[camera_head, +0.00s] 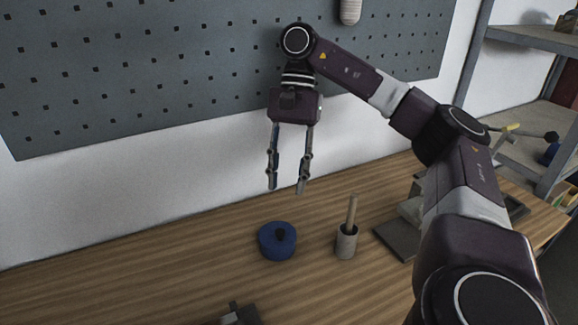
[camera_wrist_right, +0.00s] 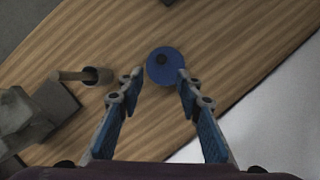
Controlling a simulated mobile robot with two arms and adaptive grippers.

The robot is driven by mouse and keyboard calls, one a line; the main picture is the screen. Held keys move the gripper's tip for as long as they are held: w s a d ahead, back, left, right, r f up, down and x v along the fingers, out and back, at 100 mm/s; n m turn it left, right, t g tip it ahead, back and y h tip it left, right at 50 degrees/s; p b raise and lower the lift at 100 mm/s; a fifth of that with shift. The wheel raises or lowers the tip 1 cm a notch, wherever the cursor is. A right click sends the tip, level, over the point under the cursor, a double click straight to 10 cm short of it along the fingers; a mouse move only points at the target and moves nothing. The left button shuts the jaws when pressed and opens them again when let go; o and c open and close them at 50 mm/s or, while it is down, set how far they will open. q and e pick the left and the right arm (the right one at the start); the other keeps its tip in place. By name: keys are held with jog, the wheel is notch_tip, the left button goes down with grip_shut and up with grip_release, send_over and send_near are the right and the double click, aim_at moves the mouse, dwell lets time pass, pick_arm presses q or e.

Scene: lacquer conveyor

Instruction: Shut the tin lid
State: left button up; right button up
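A round blue tin (camera_head: 277,241) with a dark knob on top stands on the wooden table, and its lid looks seated on it, though the seam is too small to judge. My right gripper (camera_head: 287,190) hangs above and slightly behind it, fingers pointing down, open and empty. In the right wrist view the tin (camera_wrist_right: 166,67) shows just beyond and between the open fingertips (camera_wrist_right: 159,74), with nothing held. My left gripper is not in view.
A grey cup (camera_head: 346,243) with a wooden handle in it stands right of the tin. A grey device (camera_head: 400,240) sits further right. A dark object (camera_head: 236,315) lies at the front edge. A pegboard (camera_head: 150,80) hangs behind. The table left of the tin is clear.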

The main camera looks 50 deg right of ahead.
jog(key=shift+v, duration=1.1)
